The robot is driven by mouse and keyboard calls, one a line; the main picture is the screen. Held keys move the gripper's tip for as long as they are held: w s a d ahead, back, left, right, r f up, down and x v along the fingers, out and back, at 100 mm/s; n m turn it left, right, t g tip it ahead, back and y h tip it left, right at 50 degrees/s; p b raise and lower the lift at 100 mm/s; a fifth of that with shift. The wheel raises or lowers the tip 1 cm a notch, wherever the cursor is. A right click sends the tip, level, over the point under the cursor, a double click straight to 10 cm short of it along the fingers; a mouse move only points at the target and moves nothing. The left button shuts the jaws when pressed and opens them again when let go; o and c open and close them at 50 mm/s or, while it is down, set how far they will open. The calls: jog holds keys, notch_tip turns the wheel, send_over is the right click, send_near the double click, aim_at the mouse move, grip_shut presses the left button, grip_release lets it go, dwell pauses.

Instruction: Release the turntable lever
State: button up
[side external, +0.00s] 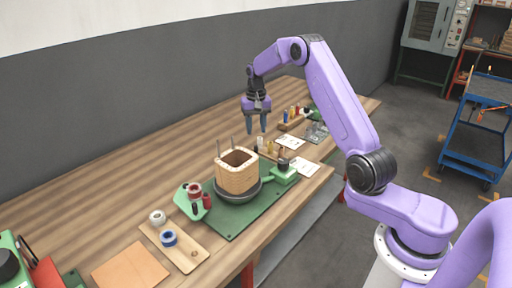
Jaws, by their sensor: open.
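The turntable (236,196) is a dark round disc on a green base plate (225,222). A square, hollow wooden coil former (238,176) stands upright on it, with thin upright rods beside it. A small green block with a dark knob (284,164) sits at the right edge of the disc. This may be the lever, but it is too small to tell, and so is its position. My gripper (257,130) points down with its fingers apart and empty. It hangs above the back part of the bench, behind the turntable and touching nothing that I can make out.
A green holder with red spools (193,196) stands left of the turntable. A wooden board (186,255) carries a white and a blue roll. Small bottles, white cards and a rack of coloured items (292,122) crowd the bench behind. The bench's left rear is clear.

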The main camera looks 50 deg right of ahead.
aim_at(256, 146)
notch_tip(256, 146, down, 9)
jog(key=shift+r, duration=0.2)
dwell(0.3)
grip_shut()
